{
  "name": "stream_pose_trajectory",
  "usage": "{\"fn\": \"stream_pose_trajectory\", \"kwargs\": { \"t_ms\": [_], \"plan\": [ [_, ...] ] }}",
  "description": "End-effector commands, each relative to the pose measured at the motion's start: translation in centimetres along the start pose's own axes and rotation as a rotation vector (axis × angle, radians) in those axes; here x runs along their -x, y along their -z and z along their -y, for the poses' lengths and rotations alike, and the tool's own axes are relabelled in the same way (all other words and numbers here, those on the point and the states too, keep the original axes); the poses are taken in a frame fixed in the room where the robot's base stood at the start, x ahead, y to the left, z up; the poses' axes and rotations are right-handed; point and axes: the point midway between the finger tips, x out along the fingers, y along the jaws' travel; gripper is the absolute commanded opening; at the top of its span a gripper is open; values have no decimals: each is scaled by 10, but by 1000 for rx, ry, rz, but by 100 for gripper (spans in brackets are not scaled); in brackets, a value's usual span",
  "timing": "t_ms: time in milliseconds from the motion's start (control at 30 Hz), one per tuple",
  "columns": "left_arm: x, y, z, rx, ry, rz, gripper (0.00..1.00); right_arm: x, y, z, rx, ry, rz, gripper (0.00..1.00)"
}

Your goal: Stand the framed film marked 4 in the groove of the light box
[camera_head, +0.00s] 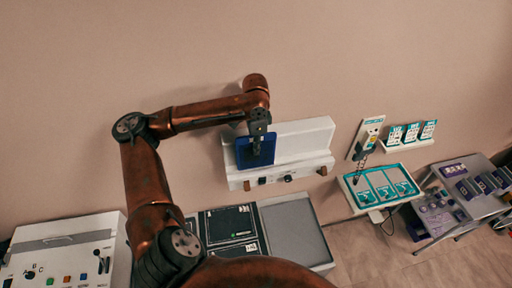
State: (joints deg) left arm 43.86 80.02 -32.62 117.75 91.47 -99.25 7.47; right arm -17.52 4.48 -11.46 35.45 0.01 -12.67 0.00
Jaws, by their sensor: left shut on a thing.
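The light box (305,140) is a white unit on the wall, with a bright panel and a ledge (310,172) along its lower front. My left gripper (257,143) comes down from above in front of its left part. It is shut on a dark blue framed film (243,155), held roughly upright before the panel. The mark on the film cannot be read from here. The film's lower edge is close to the ledge; I cannot tell whether it sits in the groove. My right gripper is out of view.
Below are a black rack (230,224) with pale labels, a grey surface (293,232) and a white control console (65,255). To the right are a teal tray (350,196), a wall-mounted handset unit (367,133), a small wall shelf (408,145) and a grey table (483,207).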

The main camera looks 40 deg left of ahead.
Motion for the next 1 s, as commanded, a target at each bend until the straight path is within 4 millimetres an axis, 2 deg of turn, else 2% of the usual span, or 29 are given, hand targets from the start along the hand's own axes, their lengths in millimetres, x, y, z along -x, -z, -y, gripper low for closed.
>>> {"fn": "stream_pose_trajectory", "kwargs": {
  "t_ms": [267,1000],
  "plan": [
    [-10,0,0,0,0,0,0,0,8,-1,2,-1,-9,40],
    [-33,0,0,-1,-1,0,0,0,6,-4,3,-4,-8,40]
  ]
}}
